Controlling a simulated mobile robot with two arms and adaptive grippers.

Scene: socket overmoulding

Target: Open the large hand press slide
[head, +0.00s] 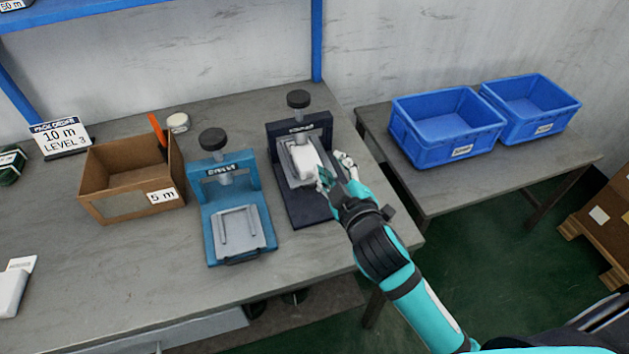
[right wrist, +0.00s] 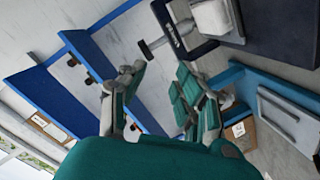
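A dark navy hand press (head: 305,212) with a black round knob stands near the right end of the workbench. A white block (head: 305,160) sits on its grey plate, under the plunger. A light-blue hand press (head: 212,222) stands to its left, its grey plate bare and drawn toward the front. Labels are too small to tell which is the large one. My right gripper (head: 337,172) is at the right side of the navy press's plate, fingers apart; contact cannot be told. In the right wrist view, the gripper (right wrist: 160,80) has nothing between its fingers. My left gripper is out of view.
A cardboard box (head: 115,202) marked 5 m, holding an orange-handled item, stands left of the presses. Two blue bins (head: 412,152) (head: 565,118) stand on a side table at the right. Blue shelf posts (head: 317,40) rise behind.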

